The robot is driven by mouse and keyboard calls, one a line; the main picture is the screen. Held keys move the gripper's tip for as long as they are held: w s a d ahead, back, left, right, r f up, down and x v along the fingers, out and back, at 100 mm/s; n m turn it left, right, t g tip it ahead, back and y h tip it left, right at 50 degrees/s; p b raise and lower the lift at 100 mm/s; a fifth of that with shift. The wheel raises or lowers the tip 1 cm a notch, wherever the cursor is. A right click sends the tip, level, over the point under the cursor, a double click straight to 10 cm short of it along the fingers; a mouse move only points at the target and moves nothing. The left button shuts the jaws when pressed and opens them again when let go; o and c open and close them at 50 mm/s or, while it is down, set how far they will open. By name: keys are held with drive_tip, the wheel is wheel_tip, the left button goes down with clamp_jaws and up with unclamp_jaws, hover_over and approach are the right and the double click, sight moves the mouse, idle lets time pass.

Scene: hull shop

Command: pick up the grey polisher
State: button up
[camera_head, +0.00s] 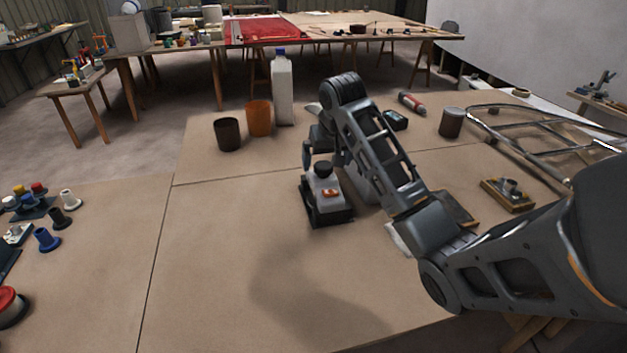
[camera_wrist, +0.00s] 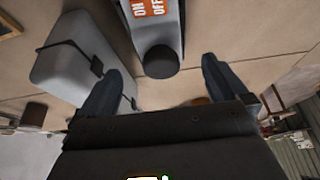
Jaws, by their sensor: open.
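The grey polisher (camera_head: 325,190) stands upright on the wooden table, with a black knob on top, an orange label and a black base. In the wrist view the polisher (camera_wrist: 174,32) shows its ON/OFF label and round black knob at the top centre. My gripper (camera_head: 322,155) is over the polisher, its fingers pointing down. In the wrist view my gripper (camera_wrist: 161,72) is open, one finger on each side of the knob in the picture. I cannot tell whether either finger touches it. My arm hides part of the area behind the polisher.
A pale strapped block (camera_wrist: 72,65) stands close beside the polisher. A dark cup (camera_head: 228,134), an orange cup (camera_head: 259,118) and a white bottle (camera_head: 282,90) stand behind.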

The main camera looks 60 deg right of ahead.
sight(323, 173)
drive_tip(key=shift+w+d+f, duration=0.15)
drive_tip(key=shift+w+d, duration=0.05)
drive_tip(key=shift+d, duration=0.1)
drive_tip(key=shift+w+d+f, duration=0.15)
drive_tip(key=shift+f, duration=0.2)
drive_tip(key=shift+p+x, duration=0.4)
drive_tip(key=shift+x, duration=2.95)
drive_tip(key=shift+r, duration=0.1)
drive_tip(key=c, duration=1.8)
drive_tip(key=shift+r, duration=0.1)
wheel_tip(323, 173, up, 10)
drive_tip(key=shift+f+b, duration=0.1)
drive_tip(key=shift+b, duration=0.2)
